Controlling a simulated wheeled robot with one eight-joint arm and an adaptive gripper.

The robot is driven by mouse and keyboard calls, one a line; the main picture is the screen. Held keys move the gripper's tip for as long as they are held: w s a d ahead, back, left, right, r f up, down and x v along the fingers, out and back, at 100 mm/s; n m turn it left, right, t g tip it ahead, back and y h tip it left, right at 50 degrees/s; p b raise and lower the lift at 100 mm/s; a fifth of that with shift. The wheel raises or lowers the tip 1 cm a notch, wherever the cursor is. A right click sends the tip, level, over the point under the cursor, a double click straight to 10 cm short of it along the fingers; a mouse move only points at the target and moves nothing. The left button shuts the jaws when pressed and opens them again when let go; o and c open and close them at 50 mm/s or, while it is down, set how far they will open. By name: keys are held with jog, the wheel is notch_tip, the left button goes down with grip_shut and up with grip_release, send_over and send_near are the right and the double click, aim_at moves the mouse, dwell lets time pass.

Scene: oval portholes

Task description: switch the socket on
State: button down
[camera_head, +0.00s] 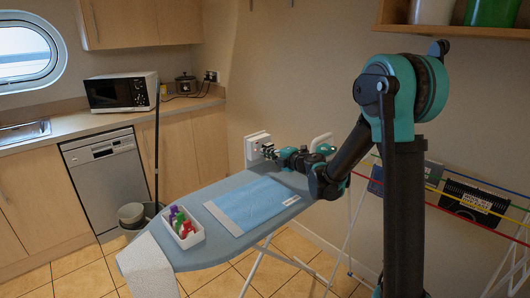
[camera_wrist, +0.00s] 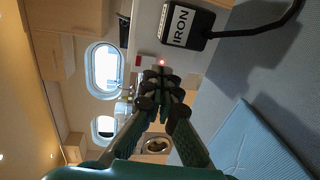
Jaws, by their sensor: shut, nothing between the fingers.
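The white socket (camera_head: 257,146) is on the wall beyond the far end of the ironing board. In the wrist view its pale plate (camera_wrist: 150,66) shows by my fingertips, with a small red mark to the left. My gripper (camera_head: 268,151) is in front of the socket. In the wrist view my gripper (camera_wrist: 162,72) is shut and empty, its tips at or very near the plate; I cannot tell if they touch. A small red glow shows at the tips. A black block labelled IRON (camera_wrist: 188,26), with a black cord, is beside them. The switch itself is hidden or too small to tell.
The ironing board (camera_head: 190,255) stands below my arm, with a blue cloth (camera_head: 252,204) and a white tray (camera_head: 188,236) of coloured items on it. A white object (camera_head: 322,142) is right of my gripper. A drying rack (camera_head: 480,184) stands at right.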

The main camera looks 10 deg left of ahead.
jog(key=s+d, duration=0.2)
jog(key=s+d+f, duration=0.1)
jog(key=s+d, duration=0.1)
jog(key=d, duration=0.1)
jog(key=s+d, duration=0.2)
jog(key=d, duration=0.1)
jog(key=shift+s+d+f, duration=0.25)
jog(key=shift+s+f, duration=0.05)
jog(key=shift+s, duration=0.05)
